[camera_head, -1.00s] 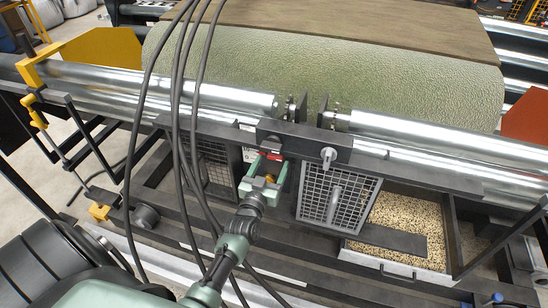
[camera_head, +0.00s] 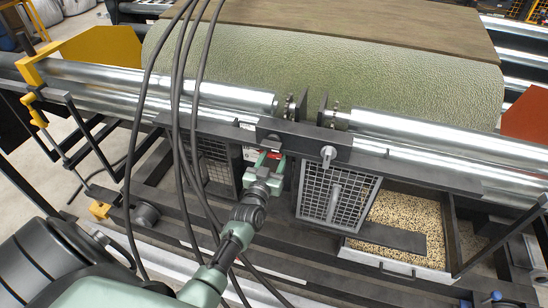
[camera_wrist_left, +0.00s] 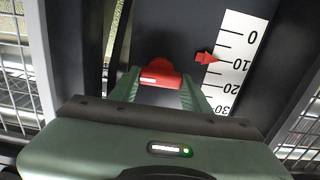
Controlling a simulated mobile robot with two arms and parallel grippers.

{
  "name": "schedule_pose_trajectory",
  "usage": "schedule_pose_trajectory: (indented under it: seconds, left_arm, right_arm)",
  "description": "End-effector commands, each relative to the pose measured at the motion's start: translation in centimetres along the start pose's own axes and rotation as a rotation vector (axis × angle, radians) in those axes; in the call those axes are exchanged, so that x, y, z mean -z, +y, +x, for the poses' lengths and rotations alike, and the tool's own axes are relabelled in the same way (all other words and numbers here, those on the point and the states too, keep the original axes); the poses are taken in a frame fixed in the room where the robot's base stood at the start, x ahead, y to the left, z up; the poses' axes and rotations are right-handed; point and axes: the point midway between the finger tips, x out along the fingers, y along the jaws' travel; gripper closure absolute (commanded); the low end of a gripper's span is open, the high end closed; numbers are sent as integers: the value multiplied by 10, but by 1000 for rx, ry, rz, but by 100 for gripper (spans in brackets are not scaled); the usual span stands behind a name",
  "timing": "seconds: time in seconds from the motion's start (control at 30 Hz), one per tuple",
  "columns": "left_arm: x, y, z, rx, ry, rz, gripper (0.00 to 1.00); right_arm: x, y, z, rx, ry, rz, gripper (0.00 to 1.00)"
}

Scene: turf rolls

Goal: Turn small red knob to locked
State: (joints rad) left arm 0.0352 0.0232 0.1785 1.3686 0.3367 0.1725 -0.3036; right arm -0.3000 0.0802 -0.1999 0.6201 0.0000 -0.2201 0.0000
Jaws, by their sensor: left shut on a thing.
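The small red knob (camera_wrist_left: 158,70) sits on a dark panel in the left wrist view. My left gripper (camera_wrist_left: 160,82) is shut on it, with one green finger on each side. Beside the knob, a red pointer (camera_wrist_left: 206,58) lies close to the 10 mark of a white scale (camera_wrist_left: 236,62). In the head view my left gripper (camera_head: 266,166) is under the dark bracket between the rollers. The knob is mostly hidden there. My right gripper is not in view.
Mesh guards (camera_head: 338,194) stand close on both sides of my gripper. A dark beam (camera_head: 385,163) runs above it. Black cables (camera_head: 180,110) hang across the head view in front of my arm. A tray of grain-like bits (camera_head: 408,222) lies to the right.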

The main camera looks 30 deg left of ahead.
Motion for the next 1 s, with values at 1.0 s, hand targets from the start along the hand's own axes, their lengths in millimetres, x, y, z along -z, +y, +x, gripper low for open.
schedule_pose_trajectory:
  seconds: [1.0]
  left_arm:
    - [-4, -3, -1, 0, -3, -793, 93]
  right_arm:
    - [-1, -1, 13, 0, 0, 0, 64]
